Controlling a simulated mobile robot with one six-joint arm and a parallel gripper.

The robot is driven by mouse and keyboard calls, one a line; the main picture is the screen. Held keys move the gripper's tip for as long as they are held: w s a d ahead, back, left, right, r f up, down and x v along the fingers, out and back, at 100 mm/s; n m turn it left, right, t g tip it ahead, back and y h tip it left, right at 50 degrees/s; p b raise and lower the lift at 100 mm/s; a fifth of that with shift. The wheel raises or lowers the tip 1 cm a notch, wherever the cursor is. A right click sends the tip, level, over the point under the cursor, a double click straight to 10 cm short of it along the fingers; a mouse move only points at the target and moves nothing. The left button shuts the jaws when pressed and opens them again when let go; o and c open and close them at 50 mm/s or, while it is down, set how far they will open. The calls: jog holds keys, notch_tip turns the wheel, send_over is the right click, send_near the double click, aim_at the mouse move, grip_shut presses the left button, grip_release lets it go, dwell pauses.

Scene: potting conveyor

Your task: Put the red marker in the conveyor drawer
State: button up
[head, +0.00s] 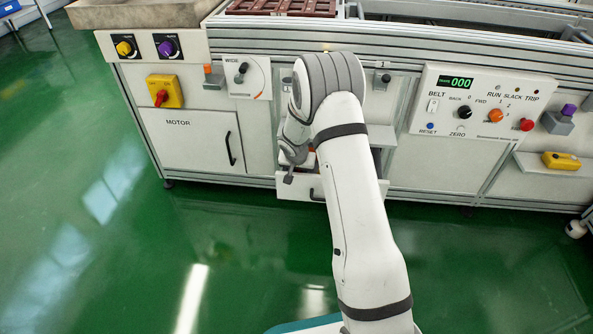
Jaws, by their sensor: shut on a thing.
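The conveyor drawer (300,189) is a white-fronted drawer low in the conveyor's front, standing out from the cabinet as if pulled open. My arm covers its right part and much of its inside. My gripper (289,177) is at the drawer's left side, small and dark in the head view. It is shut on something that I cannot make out. A small orange-red patch (311,160) shows beside my wrist, just above the drawer. I cannot tell whether it is the red marker, and no other marker is plain to see.
A motor cabinet (183,140) with a black handle is left of the drawer. A control panel (482,103) with knobs is at the right, and a yellow pendant (561,161) lies on a shelf beyond it. The green floor (120,250) in front is clear.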

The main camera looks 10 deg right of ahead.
jog(key=o, duration=1)
jog(key=shift+r+p, duration=0.5)
jog(key=shift+r, duration=0.05)
jog(key=s+d+r+n+g+p, duration=0.1)
jog(key=s+r+p, duration=0.1)
jog(key=s+r, duration=0.9)
jog(key=s+d+r+n+p, duration=0.1)
jog(key=s+r+p, duration=0.1)
jog(key=s+r, duration=0.85)
jog(key=s+a+r, duration=0.1)
jog(key=s+r, duration=0.1)
jog(key=s, duration=0.3)
jog(key=s+a+r+n+g+y, duration=0.1)
jog(key=s+r, duration=0.1)
jog(key=s, duration=0.3)
jog(key=s+a+r+n, duration=0.1)
jog(key=s+r, duration=0.2)
jog(key=s, duration=0.3)
jog(key=shift+s+g+y, duration=0.1)
jog(key=shift+g+y, duration=0.3)
